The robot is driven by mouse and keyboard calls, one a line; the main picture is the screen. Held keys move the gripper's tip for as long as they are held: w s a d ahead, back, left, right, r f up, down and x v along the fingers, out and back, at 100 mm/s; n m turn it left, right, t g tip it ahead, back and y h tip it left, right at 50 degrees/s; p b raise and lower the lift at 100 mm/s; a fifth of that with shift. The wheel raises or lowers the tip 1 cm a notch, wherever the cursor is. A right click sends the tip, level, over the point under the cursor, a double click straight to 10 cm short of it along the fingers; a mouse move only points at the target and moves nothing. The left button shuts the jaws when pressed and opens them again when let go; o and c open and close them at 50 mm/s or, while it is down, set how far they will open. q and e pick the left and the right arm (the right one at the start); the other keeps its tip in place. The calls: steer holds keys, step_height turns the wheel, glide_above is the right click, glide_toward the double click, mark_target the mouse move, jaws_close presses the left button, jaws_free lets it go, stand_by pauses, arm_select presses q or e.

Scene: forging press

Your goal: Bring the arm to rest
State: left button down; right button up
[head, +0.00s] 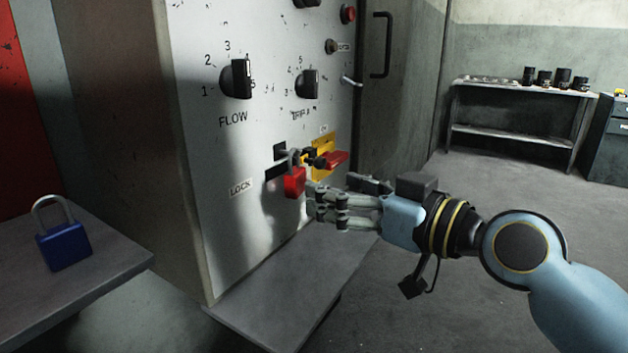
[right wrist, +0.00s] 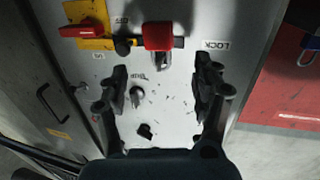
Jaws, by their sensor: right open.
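My right gripper (head: 318,203) reaches in from the right in the head view, with its fingertips just right of and below the red padlock (head: 294,182). The padlock hangs by its shackle at the hasp beside the yellow plate (head: 330,143) with the red switch handle (head: 333,160). In the right wrist view the gripper's two fingers (right wrist: 162,80) stand wide apart with nothing between them. The red padlock (right wrist: 158,36) is ahead of them, apart from both. My left gripper is not in view.
A blue padlock (head: 64,246) stands on a grey shelf (head: 122,262) at left. The panel (head: 240,170) bears the FLOW knob (head: 237,79) and another knob (head: 308,84). A grey ledge (head: 270,317) lies below. Floor at right is clear up to the far bench (head: 510,136).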

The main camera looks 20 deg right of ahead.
steer(key=s+d+f+g+h, duration=0.1)
steer(key=s+f+g+h, duration=0.45)
steer(key=s+f, duration=0.75)
steer(key=s+d+f+m+g+h, duration=0.4)
steer(key=s+d+g, duration=0.3)
steer(key=s, duration=0.6)
step_height(320, 180, down, 26)
steer(key=s+d+g+y, duration=0.1)
steer(key=s+d, duration=0.1)
steer(key=s+d+f+g, duration=0.1)
steer(key=s+f, duration=1.5)
steer(key=s, duration=0.2)
steer(key=shift+s+d+m+g, duration=0.2)
steer(key=shift+m+g, duration=0.1)
steer(key=shift+g, duration=0.05)
steer(key=shift+f, duration=0.1)
